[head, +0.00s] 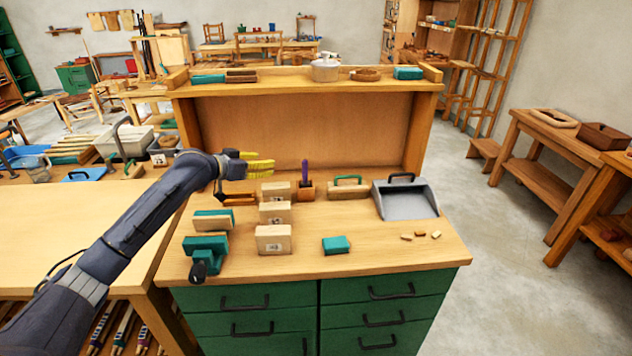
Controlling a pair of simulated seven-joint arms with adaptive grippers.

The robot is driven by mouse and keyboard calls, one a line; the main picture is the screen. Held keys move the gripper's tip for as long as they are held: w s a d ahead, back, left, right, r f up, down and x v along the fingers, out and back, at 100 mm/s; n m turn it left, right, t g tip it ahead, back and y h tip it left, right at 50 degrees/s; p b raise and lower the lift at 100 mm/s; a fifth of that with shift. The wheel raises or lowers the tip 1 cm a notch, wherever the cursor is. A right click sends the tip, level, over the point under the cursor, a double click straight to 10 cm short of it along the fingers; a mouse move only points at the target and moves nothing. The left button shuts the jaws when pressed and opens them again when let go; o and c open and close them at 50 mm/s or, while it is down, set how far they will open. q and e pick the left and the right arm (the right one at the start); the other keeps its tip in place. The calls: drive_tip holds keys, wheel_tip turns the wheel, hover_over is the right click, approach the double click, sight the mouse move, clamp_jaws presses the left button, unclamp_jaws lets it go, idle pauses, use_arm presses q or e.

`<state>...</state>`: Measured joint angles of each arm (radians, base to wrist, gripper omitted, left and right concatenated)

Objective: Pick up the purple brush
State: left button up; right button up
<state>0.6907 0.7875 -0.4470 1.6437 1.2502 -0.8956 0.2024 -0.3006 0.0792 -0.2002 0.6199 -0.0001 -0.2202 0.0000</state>
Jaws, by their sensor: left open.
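The purple brush (304,169) stands upright with its purple handle up in a small wooden holder (306,191) on the workbench; its lower end is hidden inside the holder. My left gripper (265,166) reaches in from the left with yellow fingers pointing right. It is open and empty, to the left of the brush handle, with a gap between them. My right gripper is out of view.
Wooden blocks (274,239) stand in a column in front of and left of the holder. A green-handled brush (348,189) and a grey dustpan (405,202) are to its right. A teal block (336,245) lies in front. The bench's raised back panel (300,130) rises behind.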

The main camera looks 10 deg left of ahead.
use_arm(q)
drive_tip(key=d, duration=0.3)
approach(303, 165)
drive_tip(key=x, duration=0.4)
drive_tip(key=shift+m, duration=0.3)
drive_tip(key=shift+x, duration=3.6)
clamp_jaws()
